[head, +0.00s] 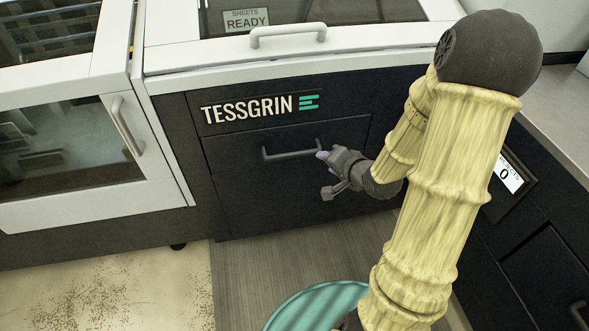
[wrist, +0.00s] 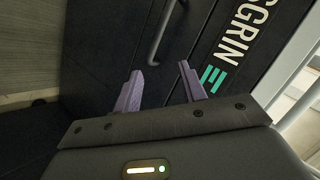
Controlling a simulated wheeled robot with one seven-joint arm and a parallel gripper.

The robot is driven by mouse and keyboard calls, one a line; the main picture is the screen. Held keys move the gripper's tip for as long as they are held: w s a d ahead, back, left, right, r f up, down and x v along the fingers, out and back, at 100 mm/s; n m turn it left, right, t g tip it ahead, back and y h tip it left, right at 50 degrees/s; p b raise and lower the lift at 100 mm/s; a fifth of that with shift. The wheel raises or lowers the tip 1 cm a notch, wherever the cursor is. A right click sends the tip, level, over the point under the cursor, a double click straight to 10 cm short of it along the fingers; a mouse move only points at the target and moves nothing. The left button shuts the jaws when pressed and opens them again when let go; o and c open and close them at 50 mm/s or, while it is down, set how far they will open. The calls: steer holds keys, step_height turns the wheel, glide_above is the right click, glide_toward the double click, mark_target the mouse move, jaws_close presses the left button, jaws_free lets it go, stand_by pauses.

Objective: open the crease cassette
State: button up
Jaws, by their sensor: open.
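The dark drawer front (head: 245,190), which I take to be the crease cassette, sits flush and closed below the TESSGRIN lettering. Its grey bar handle (head: 290,153) runs across its upper part. My gripper (head: 325,173) is open and empty at the right end of the handle. In the wrist view the two purple fingers (wrist: 160,72) stand apart, with the handle (wrist: 163,35) beyond them, its near end lined up with the gap. I cannot tell whether a finger touches the bar.
A white lid with a handle (head: 288,34) is above. A windowed white door (head: 70,150) with its own handle is at left. A counter (head: 560,110) and a small display (head: 509,177) are at right.

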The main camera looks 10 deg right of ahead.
mark_target(294, 155)
step_height(294, 155, down, 9)
steer(key=m+t+y+b, duration=0.3)
steer(key=m+t+b, duration=0.1)
steer(key=b, duration=0.6)
steer(key=shift+w+d+m+b, duration=0.3)
steer(key=shift+w+d+m, duration=0.05)
steer(key=shift+m, duration=0.15)
steer(key=shift+w, duration=0.1)
steer(key=b+x, duration=0.4)
steer(key=x, duration=1.3)
steer(key=shift+w+a+b, duration=0.1)
steer(key=shift+a+b, duration=0.1)
steer(key=shift+b, duration=0.2)
jaws_close()
